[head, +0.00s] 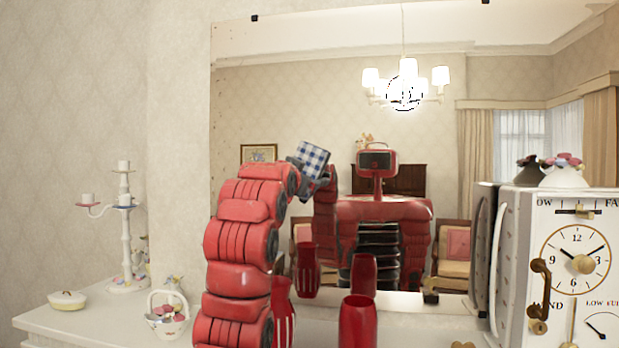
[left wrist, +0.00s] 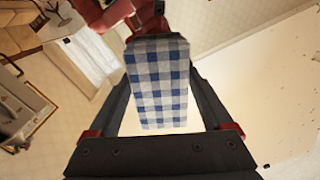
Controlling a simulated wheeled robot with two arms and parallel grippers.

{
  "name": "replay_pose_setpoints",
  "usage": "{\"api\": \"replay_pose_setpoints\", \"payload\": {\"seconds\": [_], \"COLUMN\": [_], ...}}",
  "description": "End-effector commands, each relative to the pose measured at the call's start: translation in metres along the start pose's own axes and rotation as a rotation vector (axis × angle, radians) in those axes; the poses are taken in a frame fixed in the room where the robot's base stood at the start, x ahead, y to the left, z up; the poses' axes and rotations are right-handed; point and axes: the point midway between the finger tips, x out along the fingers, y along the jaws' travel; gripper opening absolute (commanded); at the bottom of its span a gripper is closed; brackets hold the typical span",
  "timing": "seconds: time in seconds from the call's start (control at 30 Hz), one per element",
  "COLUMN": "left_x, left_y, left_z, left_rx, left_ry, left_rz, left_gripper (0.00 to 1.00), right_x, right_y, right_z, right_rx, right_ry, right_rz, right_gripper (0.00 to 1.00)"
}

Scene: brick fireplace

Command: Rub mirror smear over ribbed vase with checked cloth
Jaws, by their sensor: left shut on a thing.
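The blue-and-white checked cloth (head: 312,158) is folded flat, and my left gripper (head: 320,182) is shut on it in front of the large mirror (head: 290,100). In the left wrist view the cloth (left wrist: 158,85) sits between the two dark fingers. I cannot tell whether it touches the glass. A red ribbed vase (head: 284,312) with pale stripes stands below, partly hidden by my left arm. No smear shows clearly above it; the arm and cloth cover part of that area. Dark broken marks (head: 405,94) surround the reflected chandelier; their nature is unclear. My right gripper is out of view.
A smooth red vase (head: 358,324) stands right of the ribbed one. A white clock (head: 566,235) stands close at the right.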

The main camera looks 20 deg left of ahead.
Motion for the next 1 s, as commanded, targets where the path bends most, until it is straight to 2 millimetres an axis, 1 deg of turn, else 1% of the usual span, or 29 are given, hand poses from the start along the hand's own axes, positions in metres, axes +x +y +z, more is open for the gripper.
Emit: {"api": "replay_pose_setpoints", "payload": {"seconds": [0.03,0.1,0.37,0.7,1.0], "left_x": [0.001,0.001,0.002,0.0,0.0], "left_y": [-0.006,-0.012,-0.021,-0.049,-0.061], "left_z": [0.003,0.005,0.009,0.021,0.026], "left_rx": [-0.001,0.0,0.0,0.0,0.0], "left_ry": [-0.002,-0.002,-0.001,-0.001,0.0], "left_rz": [-0.002,-0.003,-0.003,-0.003,-0.003], "left_gripper": [0.39,0.39,0.39,0.39,0.39], "right_x": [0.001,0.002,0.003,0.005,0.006], "right_y": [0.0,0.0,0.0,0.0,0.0], "right_z": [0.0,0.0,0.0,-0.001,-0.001], "right_rx": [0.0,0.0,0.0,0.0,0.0], "right_ry": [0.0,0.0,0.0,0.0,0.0], "right_rz": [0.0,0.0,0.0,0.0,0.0], "right_gripper": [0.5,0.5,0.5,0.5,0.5]}}
